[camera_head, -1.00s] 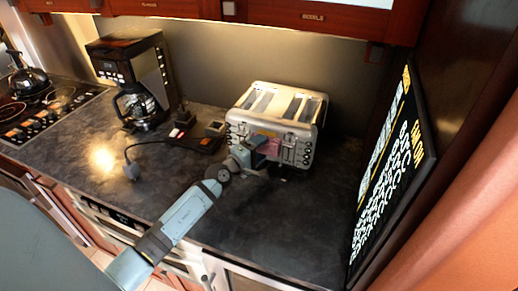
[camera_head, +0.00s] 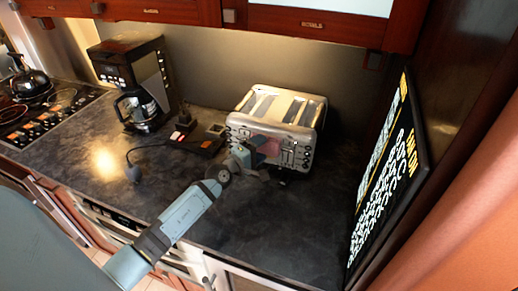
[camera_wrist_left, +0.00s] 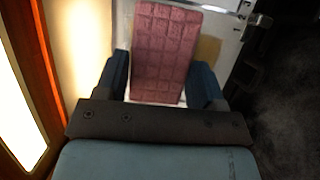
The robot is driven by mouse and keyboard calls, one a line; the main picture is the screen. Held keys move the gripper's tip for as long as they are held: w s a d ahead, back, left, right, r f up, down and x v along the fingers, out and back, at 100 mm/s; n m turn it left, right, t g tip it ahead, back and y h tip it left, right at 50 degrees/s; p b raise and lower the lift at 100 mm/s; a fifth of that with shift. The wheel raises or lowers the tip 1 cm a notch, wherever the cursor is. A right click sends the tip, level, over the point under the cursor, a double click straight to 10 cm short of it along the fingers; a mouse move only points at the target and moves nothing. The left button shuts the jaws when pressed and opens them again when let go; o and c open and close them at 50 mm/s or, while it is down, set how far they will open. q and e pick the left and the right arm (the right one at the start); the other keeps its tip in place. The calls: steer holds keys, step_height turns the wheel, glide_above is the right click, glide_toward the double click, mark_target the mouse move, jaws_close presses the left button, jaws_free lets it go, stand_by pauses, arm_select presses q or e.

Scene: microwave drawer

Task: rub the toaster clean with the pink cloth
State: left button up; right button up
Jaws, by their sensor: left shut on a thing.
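The silver toaster (camera_head: 289,110) stands on the dark counter, slots upward, its front with knobs and levers facing the robot. My left gripper (camera_head: 256,154) is at the toaster's front, shut on the pink cloth (camera_head: 270,147). In the left wrist view the cloth (camera_wrist_left: 166,45) is a quilted pink block between the two blue fingers (camera_wrist_left: 160,85), reaching forward over the toaster's pale metal (camera_wrist_left: 226,52). The cloth is against or very near the front face; exact contact cannot be told. My right gripper is in neither view.
A coffee maker (camera_head: 132,75) stands at the back left, beside the stove (camera_head: 40,112). A dark device with a cord (camera_head: 195,140) lies left of the toaster. A black board with writing (camera_head: 390,175) stands at the right. The counter (camera_head: 290,225) in front is clear.

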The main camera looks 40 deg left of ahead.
arm_select(q)
steer(key=shift+r, duration=0.35)
steer(key=shift+f+b, duration=0.55)
steer(key=shift+f, duration=0.3)
steer(key=shift+f+b, duration=0.6)
steer(key=shift+f, duration=0.2)
steer(key=shift+f, duration=0.1)
steer(key=shift+f+b, duration=0.8)
